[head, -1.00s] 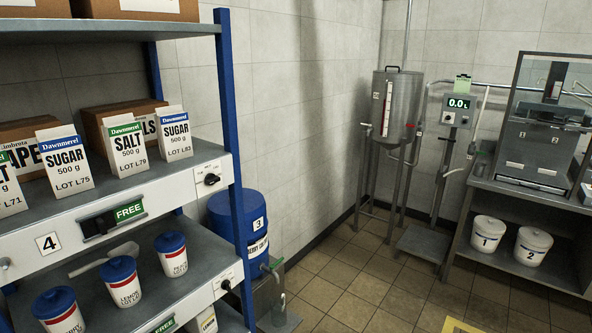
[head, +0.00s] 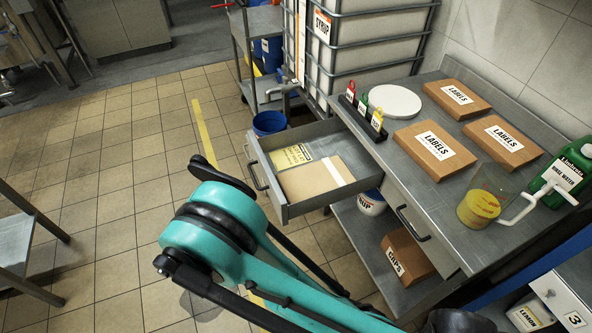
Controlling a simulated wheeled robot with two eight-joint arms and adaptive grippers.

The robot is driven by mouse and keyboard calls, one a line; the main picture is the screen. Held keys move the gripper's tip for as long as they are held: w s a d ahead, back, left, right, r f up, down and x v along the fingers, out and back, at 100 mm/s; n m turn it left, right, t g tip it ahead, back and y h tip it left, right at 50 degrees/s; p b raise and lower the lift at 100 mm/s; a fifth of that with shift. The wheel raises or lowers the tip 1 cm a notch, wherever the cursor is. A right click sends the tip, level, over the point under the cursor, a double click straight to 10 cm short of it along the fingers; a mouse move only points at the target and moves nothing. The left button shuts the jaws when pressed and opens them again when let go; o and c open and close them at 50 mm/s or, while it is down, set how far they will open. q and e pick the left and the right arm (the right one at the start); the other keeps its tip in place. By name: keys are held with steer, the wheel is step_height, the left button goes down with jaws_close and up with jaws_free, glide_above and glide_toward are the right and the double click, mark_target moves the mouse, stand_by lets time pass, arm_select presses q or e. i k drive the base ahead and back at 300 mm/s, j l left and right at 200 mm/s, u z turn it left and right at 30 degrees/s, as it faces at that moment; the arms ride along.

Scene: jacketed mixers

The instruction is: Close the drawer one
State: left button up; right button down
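An open grey metal drawer (head: 290,212) sticks out from the left end of the steel workbench (head: 395,170). It holds a yellow printed sheet and a brown cardboard piece with a white strip. Its dark bar handle (head: 257,174) is on the front face, towards the left. I cannot read a number on it. A second drawer front (head: 425,226), to the right under the same top, is shut. Neither of my grippers shows; a teal and black part of my arm crosses the lower middle, in front of the floor and below the open drawer.
Label boxes (head: 435,147), a white round disc (head: 395,102), a green bottle (head: 565,172) and a yellow-filled container (head: 480,208) stand on the bench. A blue bucket (head: 269,124) is behind the open drawer.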

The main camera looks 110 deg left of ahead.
mark_target(328, 138)
steer(key=u, duration=0.5)
steer(key=l+u, duration=0.1)
steer(key=u, duration=1.4)
steer(key=k+u, duration=0.1)
steer(key=u, duration=0.9)
steer(key=k+u, duration=0.1)
steer(key=u, duration=0.9)
